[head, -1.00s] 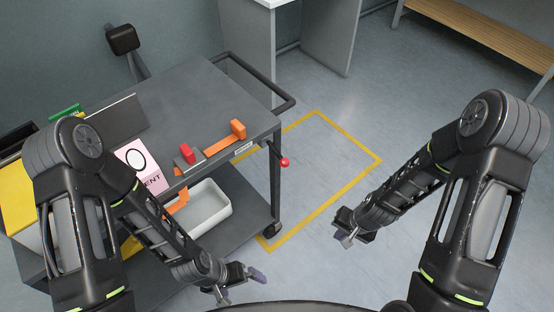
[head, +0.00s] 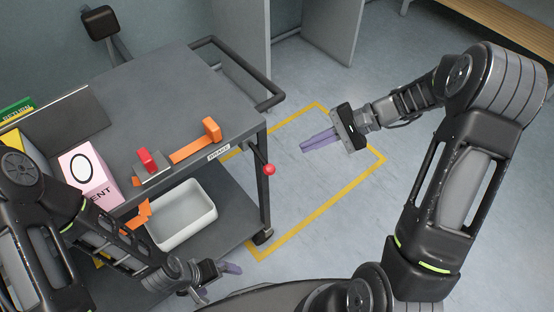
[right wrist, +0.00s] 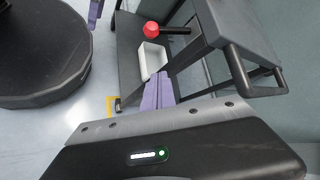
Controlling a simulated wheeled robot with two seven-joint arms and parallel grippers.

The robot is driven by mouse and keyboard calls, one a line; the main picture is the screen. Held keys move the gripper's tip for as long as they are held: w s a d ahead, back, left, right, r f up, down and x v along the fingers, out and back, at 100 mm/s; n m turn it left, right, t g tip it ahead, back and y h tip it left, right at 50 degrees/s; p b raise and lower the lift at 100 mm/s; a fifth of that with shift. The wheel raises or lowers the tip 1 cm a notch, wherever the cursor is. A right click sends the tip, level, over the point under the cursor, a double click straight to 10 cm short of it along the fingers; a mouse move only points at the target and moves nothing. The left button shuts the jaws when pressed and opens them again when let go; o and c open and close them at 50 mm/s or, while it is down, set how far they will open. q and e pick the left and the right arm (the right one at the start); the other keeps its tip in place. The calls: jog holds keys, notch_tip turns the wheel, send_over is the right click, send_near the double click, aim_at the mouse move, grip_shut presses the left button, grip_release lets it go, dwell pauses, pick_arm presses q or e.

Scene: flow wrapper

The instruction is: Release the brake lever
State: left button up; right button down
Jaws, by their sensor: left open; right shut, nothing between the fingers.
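The brake lever is a dark rod with a red ball knob (head: 269,170) at the cart's right front corner, beside a small white label (head: 219,152). The red knob also shows in the right wrist view (right wrist: 151,29), beyond and a little left of the fingertips. My right gripper (head: 303,146) is shut and empty, over the floor to the right of the knob and apart from it. Its purple fingers point left toward the cart. My left gripper (head: 236,268) is low in front of the cart, open and empty.
The grey cart (head: 170,98) carries a pink box (head: 88,172), an orange part (head: 195,142) and a red block (head: 147,159). A white bin (head: 182,215) is on its lower shelf. The push handle (head: 240,70) sticks out at the back right. Yellow-taped floor (head: 330,195) is clear.

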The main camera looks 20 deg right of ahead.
aim_at(263, 159)
jog(key=s+a+f, duration=0.1)
jog(key=a+f, duration=0.2)
jog(key=a, duration=0.6)
dwell(0.4)
jog(key=shift+r+p, duration=0.15)
jog(key=shift+p, duration=0.2)
